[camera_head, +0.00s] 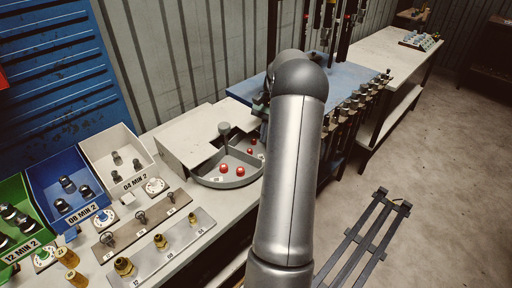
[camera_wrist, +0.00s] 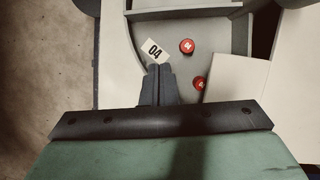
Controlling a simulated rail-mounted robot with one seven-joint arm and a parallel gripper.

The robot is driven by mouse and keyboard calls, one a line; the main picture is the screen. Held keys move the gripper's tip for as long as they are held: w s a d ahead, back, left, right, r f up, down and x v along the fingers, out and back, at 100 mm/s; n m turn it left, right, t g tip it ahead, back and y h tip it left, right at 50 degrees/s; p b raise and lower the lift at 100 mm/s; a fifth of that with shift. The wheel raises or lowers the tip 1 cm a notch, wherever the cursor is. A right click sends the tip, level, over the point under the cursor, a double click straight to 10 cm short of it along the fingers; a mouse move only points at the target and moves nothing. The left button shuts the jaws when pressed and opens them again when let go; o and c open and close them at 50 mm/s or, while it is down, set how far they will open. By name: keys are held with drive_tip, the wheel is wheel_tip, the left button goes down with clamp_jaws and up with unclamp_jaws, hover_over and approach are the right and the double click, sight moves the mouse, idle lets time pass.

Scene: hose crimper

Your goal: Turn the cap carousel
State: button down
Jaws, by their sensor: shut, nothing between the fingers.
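The cap carousel (camera_head: 228,184) is a round grey tray, partly under a pale cover on the bench. Red caps (camera_head: 223,168) lie in it, and a grey post stands near its back. My arm hides the gripper and the carousel's right side in the head view.
A white bin (camera_head: 117,158), a blue bin (camera_head: 70,192) and a green bin (camera_head: 18,222) hold dark fittings at left. Brass fittings (camera_head: 124,266) stand on a plate in front. A blue-topped machine bench (camera_head: 245,90) is behind. The floor at right holds a dark rack (camera_head: 372,232).

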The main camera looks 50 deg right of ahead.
drive_tip(key=shift+s+a+f+p, duration=0.1)
drive_tip(key=shift+a+f+p, duration=0.1)
drive_tip(key=shift+a+f, duration=0.35)
drive_tip(key=shift+s+a+f+p, duration=0.1)
drive_tip(key=shift+a+f+p, duration=0.15)
drive_tip(key=shift+f, duration=0.35)
drive_tip(key=shift+s+a, duration=0.2)
drive_tip(key=shift+a, duration=1.05)
drive_tip(key=shift+a+f, duration=0.1)
drive_tip(key=shift+a, duration=0.3)
